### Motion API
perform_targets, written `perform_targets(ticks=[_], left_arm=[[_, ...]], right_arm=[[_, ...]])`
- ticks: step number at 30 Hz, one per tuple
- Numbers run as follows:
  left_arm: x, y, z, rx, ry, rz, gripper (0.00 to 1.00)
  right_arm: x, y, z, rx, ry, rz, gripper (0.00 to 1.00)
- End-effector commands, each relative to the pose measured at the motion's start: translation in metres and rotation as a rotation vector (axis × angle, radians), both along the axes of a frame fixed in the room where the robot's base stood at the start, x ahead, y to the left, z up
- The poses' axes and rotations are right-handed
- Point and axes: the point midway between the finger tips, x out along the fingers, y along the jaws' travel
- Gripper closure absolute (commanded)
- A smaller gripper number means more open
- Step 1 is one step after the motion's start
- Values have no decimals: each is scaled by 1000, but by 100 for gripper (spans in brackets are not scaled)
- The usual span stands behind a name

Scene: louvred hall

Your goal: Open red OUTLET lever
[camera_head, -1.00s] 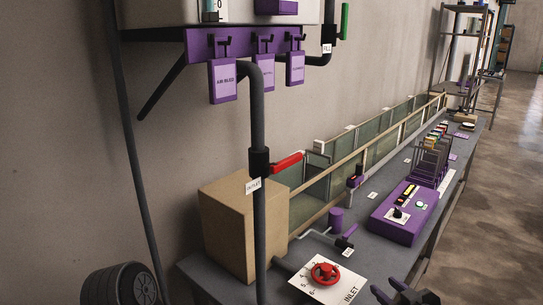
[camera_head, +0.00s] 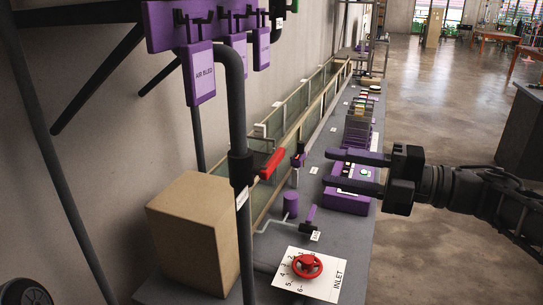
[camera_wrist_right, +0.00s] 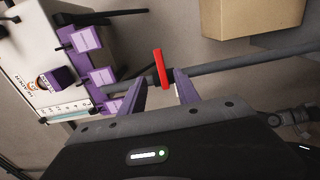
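The red OUTLET lever (camera_head: 272,164) sits on a dark valve body on the vertical black pipe (camera_head: 236,120), angled up and to the right in the head view. A white tag (camera_head: 243,198) hangs just below it, too edge-on to read. My right gripper (camera_head: 329,169) is open and empty, right of the lever, fingers pointing left towards it, with a gap between. In the right wrist view the lever (camera_wrist_right: 160,68) appears between and beyond the open purple fingertips (camera_wrist_right: 161,82), on the dark pipe (camera_wrist_right: 230,62). My left gripper is not in view.
A cardboard box (camera_head: 190,230) stands left of and behind the pipe. Purple tags (camera_head: 201,72) hang from a rack above. A red INLET wheel (camera_head: 307,266) is on the bench below. A purple control box (camera_head: 347,199) lies below my right gripper.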

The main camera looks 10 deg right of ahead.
Motion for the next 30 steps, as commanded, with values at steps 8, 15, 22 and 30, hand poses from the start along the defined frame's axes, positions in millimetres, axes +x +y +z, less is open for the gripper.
perform_targets(ticks=[8,15,22,30], left_arm=[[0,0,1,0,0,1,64],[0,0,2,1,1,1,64],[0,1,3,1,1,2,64],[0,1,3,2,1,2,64]], right_arm=[[5,7,0,2,1,2,62],[17,28,0,1,2,3,62],[35,55,0,2,3,2,62],[50,78,0,1,2,-1,62]])
